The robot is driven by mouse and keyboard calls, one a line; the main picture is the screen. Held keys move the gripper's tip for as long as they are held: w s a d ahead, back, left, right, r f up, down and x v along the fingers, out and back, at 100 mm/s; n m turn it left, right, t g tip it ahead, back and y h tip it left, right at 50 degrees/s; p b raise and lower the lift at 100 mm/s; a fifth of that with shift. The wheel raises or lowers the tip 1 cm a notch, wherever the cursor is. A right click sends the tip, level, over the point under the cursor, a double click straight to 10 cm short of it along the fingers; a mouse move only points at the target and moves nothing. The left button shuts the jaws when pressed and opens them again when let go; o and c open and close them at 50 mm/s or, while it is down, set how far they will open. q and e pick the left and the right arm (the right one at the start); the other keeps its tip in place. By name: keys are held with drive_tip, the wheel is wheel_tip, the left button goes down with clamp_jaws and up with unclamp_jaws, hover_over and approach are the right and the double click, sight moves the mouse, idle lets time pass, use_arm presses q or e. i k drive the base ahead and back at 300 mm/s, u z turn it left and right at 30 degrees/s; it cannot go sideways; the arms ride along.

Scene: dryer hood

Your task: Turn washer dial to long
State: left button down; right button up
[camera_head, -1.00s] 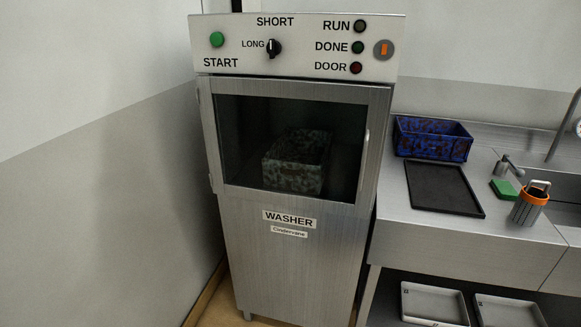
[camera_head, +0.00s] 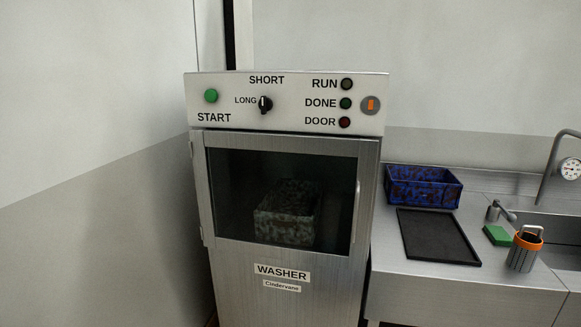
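The washer (camera_head: 286,277) is a steel cabinet with a white control panel on top, seen in the head view at centre left. Its black dial (camera_head: 265,104) has a light pointer mark that looks roughly upright, towards the SHORT label (camera_head: 267,80). The LONG label (camera_head: 245,100) is just left of the dial. A green START button (camera_head: 211,96) is at the panel's left. The RUN, DONE and DOOR lamps look dark. The glass door (camera_head: 330,199) is shut, with a speckled crate (camera_head: 285,222) behind it. Neither gripper is in view.
A steel counter (camera_head: 470,297) with a sink stands right of the washer. On it are a blue speckled crate (camera_head: 447,190), a black mat (camera_head: 420,245), a green sponge (camera_head: 497,235) and an orange-rimmed cup (camera_head: 524,255). A wall (camera_head: 100,230) is close on the left.

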sight(265, 104)
drive_tip(key=u, duration=0.35)
drive_tip(key=i, duration=0.6)
drive_tip(key=u, duration=0.5)
